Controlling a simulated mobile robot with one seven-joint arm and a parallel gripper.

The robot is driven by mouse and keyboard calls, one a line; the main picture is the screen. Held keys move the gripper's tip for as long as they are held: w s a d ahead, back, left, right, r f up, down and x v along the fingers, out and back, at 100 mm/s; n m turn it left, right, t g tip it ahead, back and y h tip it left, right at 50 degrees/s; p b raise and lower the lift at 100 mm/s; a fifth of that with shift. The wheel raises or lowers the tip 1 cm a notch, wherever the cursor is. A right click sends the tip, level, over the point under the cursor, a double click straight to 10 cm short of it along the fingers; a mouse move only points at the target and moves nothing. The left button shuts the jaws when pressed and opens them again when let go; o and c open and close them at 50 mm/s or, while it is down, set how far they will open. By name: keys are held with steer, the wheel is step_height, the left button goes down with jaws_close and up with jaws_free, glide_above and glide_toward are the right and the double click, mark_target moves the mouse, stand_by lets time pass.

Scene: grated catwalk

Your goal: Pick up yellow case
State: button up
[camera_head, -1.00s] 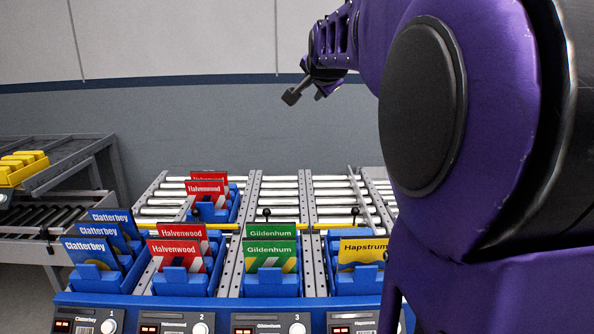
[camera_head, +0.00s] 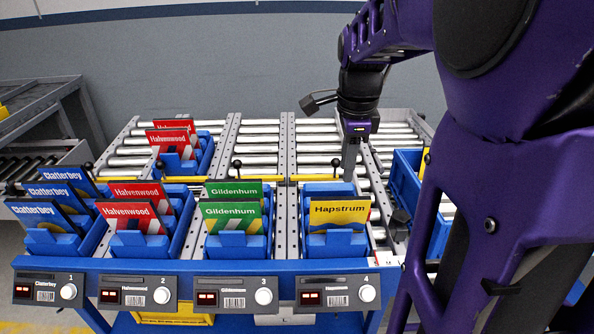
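The yellow case (camera_head: 340,211), labelled Hapstrum, stands upright in a blue holder (camera_head: 337,244) in lane 4 at the front of the blue-edged conveyor stand. My gripper (camera_head: 350,165) points down just behind and above the yellow case, apart from it as far as this view shows. Its fingers appear edge-on as one grey shape, so their opening cannot be told. No case shows in it.
Green Gildenhum cases (camera_head: 231,214) stand to the left, then red Halvenwood cases (camera_head: 130,215) and blue Clatterbey cases (camera_head: 42,214). A blue bin (camera_head: 405,180) lies at right. The rollers (camera_head: 260,140) behind lanes 3 and 4 are clear.

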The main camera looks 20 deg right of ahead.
mark_target(342, 200)
steer(key=f, duration=0.3)
steer(key=w+f+b, duration=0.1)
steer(key=f, duration=0.7)
steer(key=shift+w+d+b, duration=0.15)
steer(key=shift+b, duration=0.2)
steer(key=shift+w+d+f+b, duration=0.1)
steer(key=shift+w+f+b, duration=0.1)
steer(key=shift+f, duration=0.85)
steer(key=shift+w+f+b, duration=0.1)
steer(key=shift+w+f, duration=0.1)
steer(key=shift+f, duration=0.8)
steer(key=shift+w+d+f+b, duration=0.1)
steer(key=shift+w+f+b, duration=0.1)
steer(key=shift+f, duration=0.85)
jaws_close()
